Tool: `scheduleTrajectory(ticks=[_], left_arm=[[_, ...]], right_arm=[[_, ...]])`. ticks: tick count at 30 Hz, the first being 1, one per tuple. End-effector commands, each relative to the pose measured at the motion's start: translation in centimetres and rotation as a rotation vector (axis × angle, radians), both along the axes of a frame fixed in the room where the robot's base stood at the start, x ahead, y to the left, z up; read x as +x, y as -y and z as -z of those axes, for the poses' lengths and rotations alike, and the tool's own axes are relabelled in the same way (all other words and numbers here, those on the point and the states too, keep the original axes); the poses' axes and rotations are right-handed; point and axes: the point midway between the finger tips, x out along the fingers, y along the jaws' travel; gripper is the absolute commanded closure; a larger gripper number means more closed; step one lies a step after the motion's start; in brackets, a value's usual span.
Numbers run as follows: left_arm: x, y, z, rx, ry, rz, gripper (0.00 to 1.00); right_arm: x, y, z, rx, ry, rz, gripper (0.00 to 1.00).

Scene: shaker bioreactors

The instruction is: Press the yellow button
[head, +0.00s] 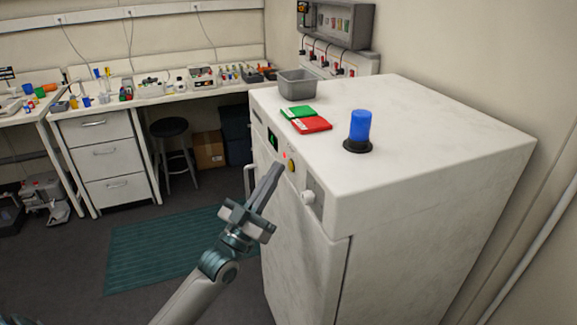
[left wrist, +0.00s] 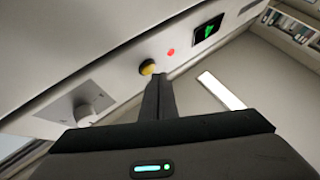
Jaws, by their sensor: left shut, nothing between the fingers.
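The yellow button (head: 291,166) is on the upper front panel of the white cabinet (head: 430,190). It also shows in the left wrist view (left wrist: 148,68), just past my fingertips. My left gripper (head: 278,168) is shut and empty, its fingers pointing up at the panel. In the left wrist view the fingertips (left wrist: 158,78) overlap the button's lower right edge; I cannot tell whether they touch it. My right gripper is not in view.
Beside the button are a red light (left wrist: 171,52), a dark display with a green mark (left wrist: 207,33) and a white knob (left wrist: 87,113). On the cabinet top are a blue cylinder (head: 360,126), green and red flat items (head: 311,125) and a grey bin (head: 297,88).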

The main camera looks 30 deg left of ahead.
Motion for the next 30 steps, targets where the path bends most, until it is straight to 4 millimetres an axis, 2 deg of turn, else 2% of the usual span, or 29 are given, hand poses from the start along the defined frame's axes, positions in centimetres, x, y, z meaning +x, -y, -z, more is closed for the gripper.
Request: scheduleTrajectory(ticks=[30], left_arm=[[0.69,0.62,-0.02,0.000,0.000,0.000,1.00]], right_arm=[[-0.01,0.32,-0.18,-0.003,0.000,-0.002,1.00]])
